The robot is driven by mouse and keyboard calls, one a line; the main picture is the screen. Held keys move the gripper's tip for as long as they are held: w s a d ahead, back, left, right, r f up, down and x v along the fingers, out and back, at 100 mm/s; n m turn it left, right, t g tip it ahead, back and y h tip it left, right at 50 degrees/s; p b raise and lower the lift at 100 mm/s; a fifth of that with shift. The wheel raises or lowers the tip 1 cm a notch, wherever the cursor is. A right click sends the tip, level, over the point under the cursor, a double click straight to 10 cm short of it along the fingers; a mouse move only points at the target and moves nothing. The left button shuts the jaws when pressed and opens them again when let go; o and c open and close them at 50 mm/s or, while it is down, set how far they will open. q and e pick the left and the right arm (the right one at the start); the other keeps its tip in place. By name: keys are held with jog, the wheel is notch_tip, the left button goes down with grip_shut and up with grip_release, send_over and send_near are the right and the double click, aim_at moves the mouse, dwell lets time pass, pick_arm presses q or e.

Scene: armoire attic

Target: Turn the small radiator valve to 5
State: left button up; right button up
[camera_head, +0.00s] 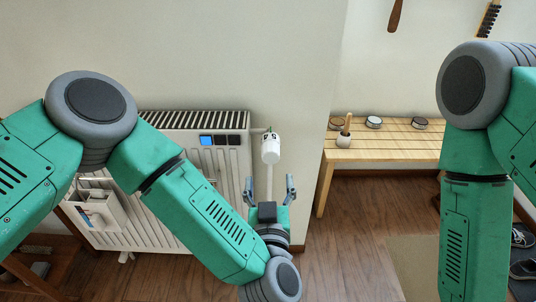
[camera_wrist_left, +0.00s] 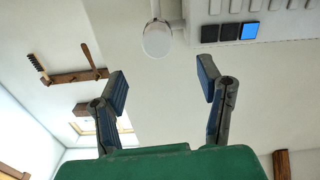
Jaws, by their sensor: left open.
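The small white radiator valve (camera_head: 270,149) sits at the right end of the white radiator (camera_head: 240,180), on a pipe against the wall. A green mark shows at its top; I cannot read any numbers. My left gripper (camera_head: 270,188) is open and empty, below the valve in the head view and apart from it. In the left wrist view the valve (camera_wrist_left: 157,40) shows as a white round knob beyond and between the open fingers (camera_wrist_left: 163,85). My right arm comes down at the right of the head view, but its gripper is out of view.
Blue and dark square tiles (camera_head: 220,140) are on the radiator's top right. A white holder (camera_head: 95,212) hangs on its left front. A slatted wooden bench (camera_head: 385,152) with small tins and a brush pot (camera_head: 344,140) stands at right. Wooden floor lies between.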

aim_at(270, 157)
pick_arm(q)
jog(key=w, duration=0.2)
jog(key=w+d+b, duration=0.1)
jog(key=w, duration=0.2)
jog(key=shift+w+d, duration=0.25)
jog(key=shift+w, duration=0.05)
jog(key=w, duration=0.1)
jog(key=w+a+b, duration=0.1)
jog(key=w, duration=0.1)
jog(key=w+a, duration=0.1)
jog(key=w, duration=0.1)
jog(key=shift+b, duration=0.4)
jog(key=shift+w, duration=0.2)
jog(key=shift+w+d, duration=0.15)
jog(key=shift+d, duration=0.7)
jog(key=shift+c, duration=0.5)
jog(key=c, duration=0.6)
jog(key=shift+a, duration=0.4)
jog(key=c, duration=0.5)
jog(key=shift+o, duration=0.2)
jog(key=shift+a, duration=0.2)
jog(key=shift+d, duration=0.1)
pick_arm(e)
jog(key=f, duration=0.3)
jog(key=shift+d+f, duration=0.2)
jog(key=shift+f, duration=0.15)
